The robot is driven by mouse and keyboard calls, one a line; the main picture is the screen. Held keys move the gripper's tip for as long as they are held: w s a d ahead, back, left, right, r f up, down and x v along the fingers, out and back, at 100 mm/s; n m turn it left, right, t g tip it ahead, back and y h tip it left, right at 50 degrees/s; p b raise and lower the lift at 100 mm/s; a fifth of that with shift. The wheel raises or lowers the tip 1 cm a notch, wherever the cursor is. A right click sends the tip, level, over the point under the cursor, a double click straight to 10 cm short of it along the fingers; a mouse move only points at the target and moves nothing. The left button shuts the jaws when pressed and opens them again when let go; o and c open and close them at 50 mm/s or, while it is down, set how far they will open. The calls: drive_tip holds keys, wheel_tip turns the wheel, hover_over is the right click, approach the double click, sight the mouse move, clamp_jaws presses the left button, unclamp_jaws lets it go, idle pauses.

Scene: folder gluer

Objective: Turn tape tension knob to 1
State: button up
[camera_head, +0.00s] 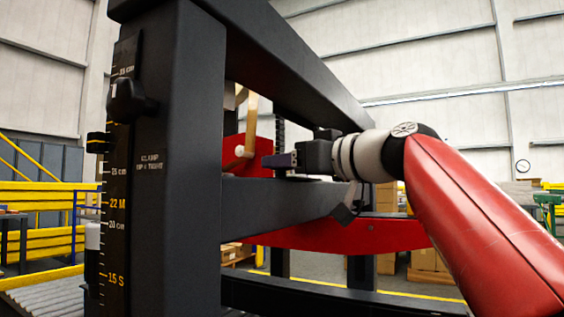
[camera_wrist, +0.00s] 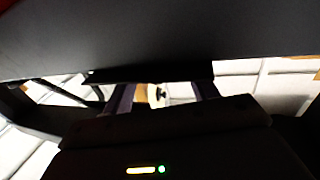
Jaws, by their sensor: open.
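My gripper (camera_head: 270,160) reaches left through the dark frame of the machine, above its lower beam. It also shows in the wrist view (camera_wrist: 163,92), with its two fingers apart and nothing clearly held between them. In the wrist view a small dark knob-like shape (camera_wrist: 160,94) shows in the gap between the fingers. I cannot tell whether it is the tape tension knob or how far off it is. No dial marked with a 1 can be read in either view.
A dark post (camera_head: 180,150) with a height scale (camera_head: 115,215) and a black clamp handle (camera_head: 130,100) stands left. The dark lower beam (camera_head: 275,210) runs under my gripper and a slanted beam (camera_head: 300,70) above it. A red panel with a tan lever (camera_head: 248,125) is behind.

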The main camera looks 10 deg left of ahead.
drive_tip(key=shift+x, duration=1.1)
drive_tip(key=shift+c, duration=0.2)
drive_tip(key=c, duration=0.9)
